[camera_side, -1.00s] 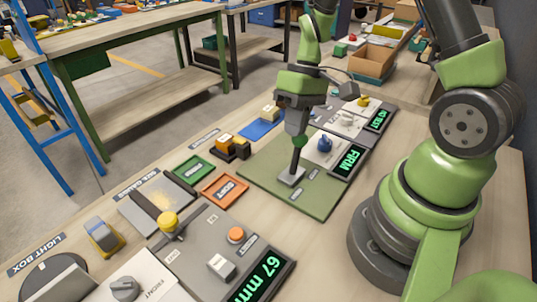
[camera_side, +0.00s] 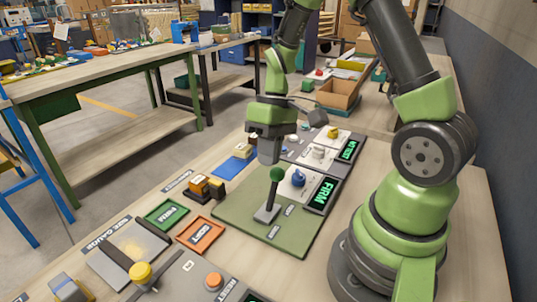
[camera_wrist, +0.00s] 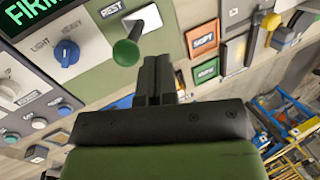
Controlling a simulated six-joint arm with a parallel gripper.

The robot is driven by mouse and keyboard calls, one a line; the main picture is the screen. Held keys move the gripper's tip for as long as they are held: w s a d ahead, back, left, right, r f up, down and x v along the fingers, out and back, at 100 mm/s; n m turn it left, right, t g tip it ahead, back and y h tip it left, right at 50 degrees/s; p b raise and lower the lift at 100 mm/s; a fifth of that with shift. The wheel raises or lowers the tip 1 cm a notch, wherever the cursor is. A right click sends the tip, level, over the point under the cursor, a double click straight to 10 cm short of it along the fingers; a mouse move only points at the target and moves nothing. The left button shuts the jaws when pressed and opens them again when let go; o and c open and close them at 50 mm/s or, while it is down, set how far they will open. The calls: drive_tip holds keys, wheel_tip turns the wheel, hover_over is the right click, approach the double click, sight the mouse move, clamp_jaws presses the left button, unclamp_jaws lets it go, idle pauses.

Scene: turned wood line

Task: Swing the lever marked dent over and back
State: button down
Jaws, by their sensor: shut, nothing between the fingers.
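A lever with a green ball knob (camera_side: 277,174) and a dark stem rises from a pale base plate (camera_side: 266,214) on a green panel (camera_side: 236,207). In the side view it leans slightly right. The wrist view shows its green knob (camera_wrist: 126,53) and pale plate (camera_wrist: 143,20), with a label reading REST beside it. No "dent" marking is legible. My gripper (camera_side: 268,158) is shut and empty, just above and left of the knob. In the wrist view my fingers (camera_wrist: 156,62) are close beside the knob; I cannot tell whether they touch.
A blue knob (camera_side: 298,178) marked LIGHT and HEAVY in the wrist view and a FIRM display (camera_side: 324,194) sit right of the lever. Green (camera_side: 167,213) and orange (camera_side: 200,234) trays lie left. A yellow-knobbed lever (camera_side: 140,273) stands in front.

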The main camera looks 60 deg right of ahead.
drive_tip(key=a+v, duration=0.1)
drive_tip(key=v, duration=1.1)
drive_tip(key=shift+w+r, duration=0.35)
drive_tip(key=shift+d, duration=0.1)
drive_tip(key=s+a+r+m+t+h, duration=0.1)
drive_tip(key=s+a+r+t, duration=0.2)
drive_tip(key=s+a+t, duration=0.1)
drive_tip(key=s+a+r+m+t+h, duration=0.1)
drive_tip(key=s+a+r+t, duration=0.2)
drive_tip(key=s+a, duration=0.3)
drive_tip(key=shift+s+a+m+t, duration=0.15)
drive_tip(key=shift+s+m+t, duration=0.25)
drive_tip(key=shift+s, duration=0.55)
